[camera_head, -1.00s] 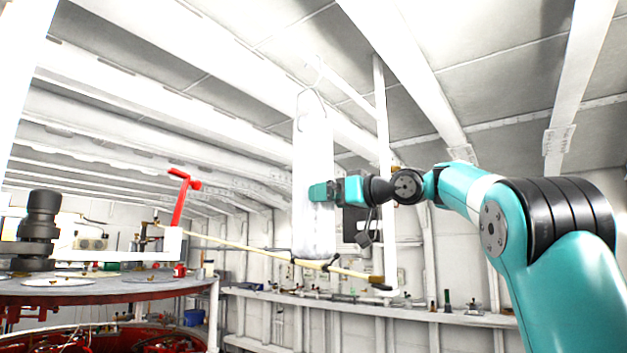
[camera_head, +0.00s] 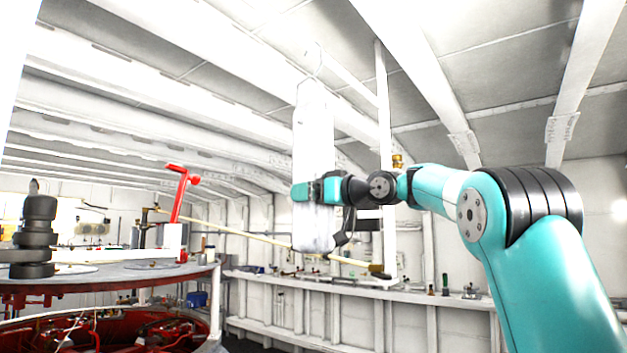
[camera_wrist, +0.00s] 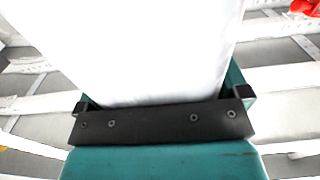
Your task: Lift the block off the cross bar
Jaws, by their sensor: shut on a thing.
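The block (camera_head: 313,130) is a tall white slab, upright, with a thin wire hook at its top in the head view. The hook meets the end of the white cross bar (camera_head: 348,80), which slants up from a white post (camera_head: 384,130). I cannot tell whether the hook still bears on the bar. My gripper (camera_head: 308,191) is shut on the block below its middle, coming from the right. In the wrist view the block (camera_wrist: 140,50) fills the space between the teal fingers, close against the dark palm plate. The fingers hide part of the block.
A yellowish rod (camera_head: 240,236) runs behind the block's lower end to the post's foot. A round table (camera_head: 100,277) with a red lever (camera_head: 179,195) stands at left. A long shelf (camera_head: 400,290) with small items lines the back wall. Ceiling beams are overhead.

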